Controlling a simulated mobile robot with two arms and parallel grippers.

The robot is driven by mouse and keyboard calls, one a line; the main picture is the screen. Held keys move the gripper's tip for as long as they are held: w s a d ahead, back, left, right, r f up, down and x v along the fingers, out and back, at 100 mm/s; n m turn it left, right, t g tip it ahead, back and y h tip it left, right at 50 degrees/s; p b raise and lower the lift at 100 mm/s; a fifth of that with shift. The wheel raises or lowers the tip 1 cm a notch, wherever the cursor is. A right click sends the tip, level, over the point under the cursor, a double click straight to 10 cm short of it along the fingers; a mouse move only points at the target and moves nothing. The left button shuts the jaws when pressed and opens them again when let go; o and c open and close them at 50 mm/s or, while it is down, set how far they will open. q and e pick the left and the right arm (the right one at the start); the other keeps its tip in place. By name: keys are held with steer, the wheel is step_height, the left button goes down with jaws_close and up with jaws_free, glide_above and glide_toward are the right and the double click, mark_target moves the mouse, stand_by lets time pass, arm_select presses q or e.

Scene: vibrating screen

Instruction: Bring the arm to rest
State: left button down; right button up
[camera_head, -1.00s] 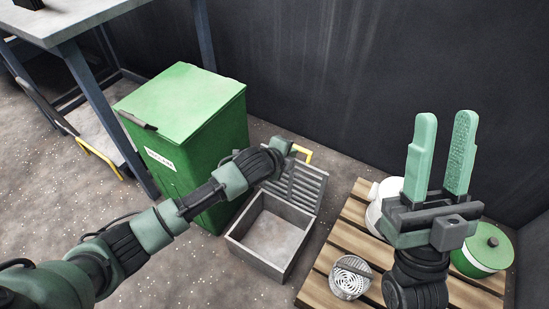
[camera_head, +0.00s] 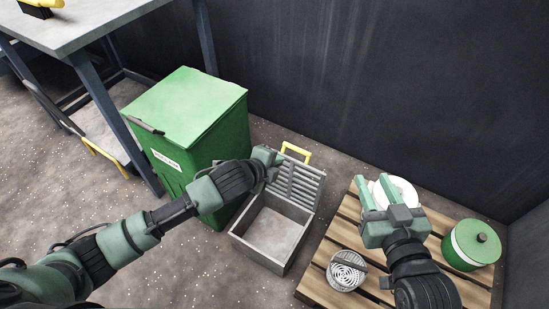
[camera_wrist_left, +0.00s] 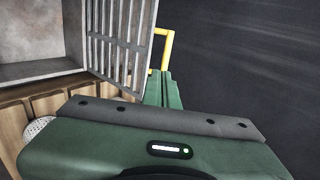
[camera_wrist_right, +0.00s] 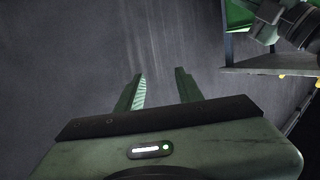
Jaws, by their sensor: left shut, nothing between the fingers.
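My left gripper (camera_head: 268,158) is shut and empty beside the raised slatted grate (camera_head: 297,182) of a grey metal box (camera_head: 262,258). In the left wrist view its fingers (camera_wrist_left: 164,90) lie together, close to the grate (camera_wrist_left: 118,38) and its yellow handle (camera_wrist_left: 167,48); I cannot tell whether they touch. My right gripper (camera_head: 377,188) is open and empty above the wooden pallet (camera_head: 316,288), partly covering a white round container (camera_head: 402,190). In the right wrist view its fingers (camera_wrist_right: 158,88) are apart, with only dark wall beyond them.
A green lidded bin (camera_head: 190,120) stands behind my left forearm. A green pot (camera_head: 472,245) and a round perforated strainer (camera_head: 346,272) are on the pallet. A workbench (camera_head: 95,22) is at upper left, and a dark wall (camera_head: 400,90) runs behind.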

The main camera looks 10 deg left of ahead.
arm_select(q)
steer(key=shift+s+a+r, duration=0.2)
steer(key=shift+s+r, duration=0.25)
steer(key=shift+s, duration=0.05)
arm_select(e)
steer(key=shift+s+d+f+g+h, duration=0.15)
steer(key=shift+s+f+g, duration=0.2)
steer(key=shift+f, duration=0.3)
steer(key=shift+s+d+f+g+h, duration=0.15)
steer(key=shift+f+g, duration=0.3)
steer(key=shift+f, duration=0.2)
